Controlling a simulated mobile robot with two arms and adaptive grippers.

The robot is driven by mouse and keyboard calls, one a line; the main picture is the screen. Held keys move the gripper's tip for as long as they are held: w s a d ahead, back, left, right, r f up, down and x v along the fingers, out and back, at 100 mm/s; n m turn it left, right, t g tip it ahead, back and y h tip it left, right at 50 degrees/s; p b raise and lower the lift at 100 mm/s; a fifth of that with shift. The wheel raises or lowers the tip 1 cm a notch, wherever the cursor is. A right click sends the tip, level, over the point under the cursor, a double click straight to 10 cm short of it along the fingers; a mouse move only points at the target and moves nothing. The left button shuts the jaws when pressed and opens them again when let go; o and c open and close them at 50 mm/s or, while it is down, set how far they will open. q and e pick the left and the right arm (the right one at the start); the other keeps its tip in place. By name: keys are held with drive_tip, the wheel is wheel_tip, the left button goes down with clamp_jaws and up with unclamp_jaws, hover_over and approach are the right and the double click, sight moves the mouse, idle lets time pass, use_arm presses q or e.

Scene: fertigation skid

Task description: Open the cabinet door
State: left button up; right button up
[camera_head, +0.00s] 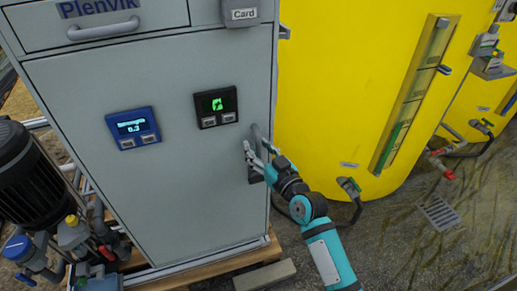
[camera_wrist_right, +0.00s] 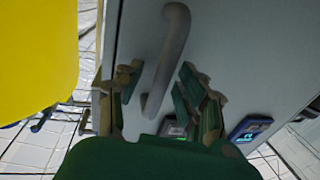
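The grey cabinet door (camera_head: 160,190) is shut flush in the cabinet front in the head view. Its grey bar handle (camera_head: 257,134) is at the right edge of the door, and the handle (camera_wrist_right: 168,55) also shows in the wrist view, standing off the door face. My right gripper (camera_head: 257,153) is at the lower part of the handle. In the wrist view my right gripper (camera_wrist_right: 160,85) is open, with one finger on each side of the handle and gaps between. Whether the handle is deep between the fingers is hard to tell. My left gripper is not in view.
Blue (camera_head: 133,128) and black (camera_head: 216,106) display panels are on the door, with a drawer (camera_head: 100,22) above. A yellow tank (camera_head: 335,90) stands close right of the cabinet. A grey block (camera_head: 264,275) lies on the floor in front. A dark pump (camera_head: 28,175) is at left.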

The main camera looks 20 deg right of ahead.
clamp_jaws()
idle(0.6)
